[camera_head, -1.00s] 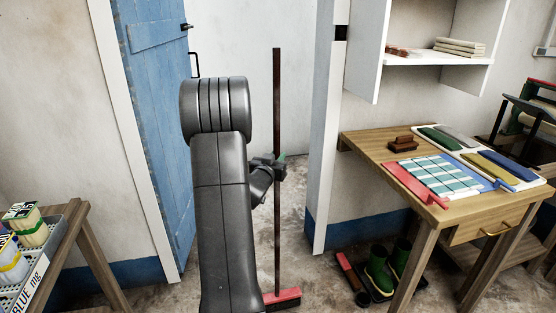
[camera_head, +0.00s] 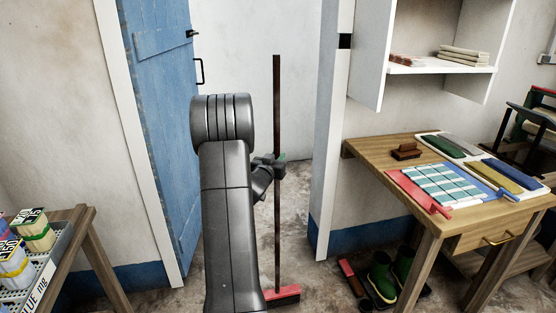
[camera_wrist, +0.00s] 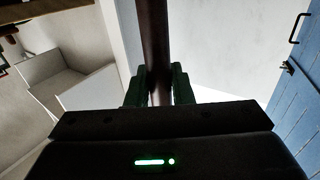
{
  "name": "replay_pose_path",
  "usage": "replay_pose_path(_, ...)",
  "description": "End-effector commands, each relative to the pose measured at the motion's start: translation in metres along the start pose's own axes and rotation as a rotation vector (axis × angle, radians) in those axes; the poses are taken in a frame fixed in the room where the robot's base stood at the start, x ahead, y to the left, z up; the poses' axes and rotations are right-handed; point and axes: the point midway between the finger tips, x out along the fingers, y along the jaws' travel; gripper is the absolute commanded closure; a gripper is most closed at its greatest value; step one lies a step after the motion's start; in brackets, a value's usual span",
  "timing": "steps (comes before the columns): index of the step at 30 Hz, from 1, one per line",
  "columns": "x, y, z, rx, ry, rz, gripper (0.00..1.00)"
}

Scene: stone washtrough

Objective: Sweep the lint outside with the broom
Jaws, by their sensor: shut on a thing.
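The broom (camera_head: 277,110) stands upright in the head view, with a long dark brown handle and a red head (camera_head: 283,293) low at the floor. My gripper (camera_head: 279,163) is shut on the handle around its middle. In the wrist view the handle (camera_wrist: 153,40) runs up between the two green-tipped fingers of my gripper (camera_wrist: 159,88). My arm hides part of the floor and perhaps part of the broom head. I cannot make out any lint. The doorway lies ahead, with the blue door (camera_head: 160,120) open at its left.
A wooden table (camera_head: 375,148) with folded cloths and brushes stands at the right, below a white cabinet (camera_head: 440,70). Green boots (camera_head: 381,276) stand on the floor under it. A side table (camera_head: 85,235) with a crate is at the left. The doorway floor is bare.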

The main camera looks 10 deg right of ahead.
Motion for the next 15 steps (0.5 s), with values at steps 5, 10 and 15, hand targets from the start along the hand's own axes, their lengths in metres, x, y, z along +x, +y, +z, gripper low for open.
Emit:
replay_pose_path(5, 0.008, -0.005, -0.002, 0.001, 0.003, 0.0, 1.0)
replay_pose_path(10, 0.01, -0.007, -0.002, 0.0, 0.002, 0.0, 1.0)
replay_pose_path(15, 0.019, -0.013, -0.002, 0.0, 0.002, 0.0, 1.0)
